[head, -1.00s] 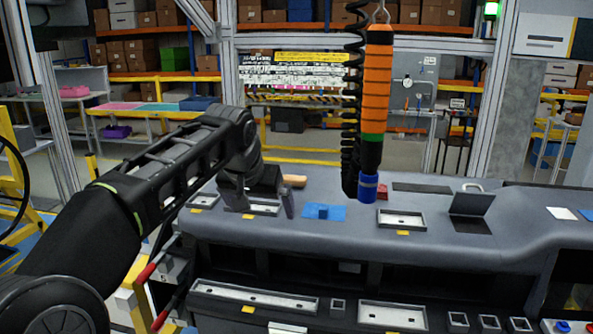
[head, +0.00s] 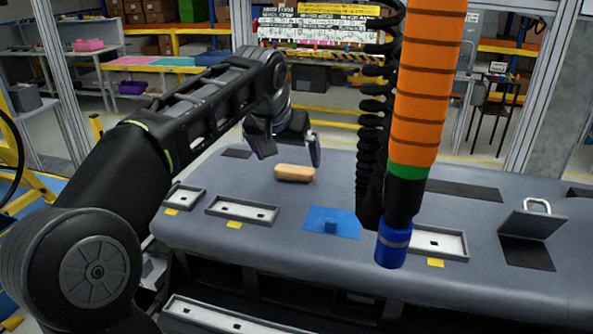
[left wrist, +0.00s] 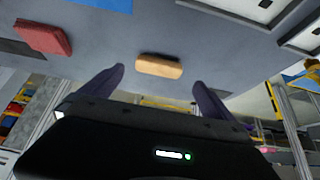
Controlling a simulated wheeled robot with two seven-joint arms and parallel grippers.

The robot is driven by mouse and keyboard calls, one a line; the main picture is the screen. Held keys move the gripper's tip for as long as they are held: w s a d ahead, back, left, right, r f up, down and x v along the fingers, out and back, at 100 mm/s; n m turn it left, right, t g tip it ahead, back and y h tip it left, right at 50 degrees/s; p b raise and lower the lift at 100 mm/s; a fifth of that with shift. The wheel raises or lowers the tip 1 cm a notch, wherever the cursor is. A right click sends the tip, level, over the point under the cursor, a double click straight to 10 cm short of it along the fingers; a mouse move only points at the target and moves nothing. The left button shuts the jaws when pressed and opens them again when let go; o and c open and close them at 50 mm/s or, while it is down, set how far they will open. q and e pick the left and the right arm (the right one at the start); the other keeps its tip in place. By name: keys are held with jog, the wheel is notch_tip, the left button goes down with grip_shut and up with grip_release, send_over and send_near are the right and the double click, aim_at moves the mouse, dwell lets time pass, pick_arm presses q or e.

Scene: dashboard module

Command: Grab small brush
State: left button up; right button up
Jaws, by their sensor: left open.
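The gripper is open and empty, and apart from the brush. Bristles cannot be made out. My right gripper is not in view.
An orange hanging tool (head: 425,90) with a black coiled hose hangs over the dashboard (head: 300,265). White trays (head: 242,210) and a blue mat (head: 320,222) lie toward the front edge. A red block (left wrist: 43,38) shows in the left wrist view.

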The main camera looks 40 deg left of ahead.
aim_at(294, 170)
pick_arm(q)
jog(key=shift+x, duration=1.4)
jog(key=shift+w+f+p, duration=0.2)
jog(key=shift+w+p, duration=0.05)
jog(key=shift+p, duration=0.2)
jog(key=p+x, duration=0.1)
jog(key=x, duration=0.2)
jog(key=shift+w+f, duration=0.15)
jog(key=shift+f, duration=0.1)
jog(key=shift+w+a+f, duration=0.1)
jog(key=shift+w+f, duration=0.15)
jog(key=shift+f, duration=0.2)
jog(key=shift+c, duration=0.3)
jog(key=c, duration=1.1)
jog(key=shift+r, duration=0.1)
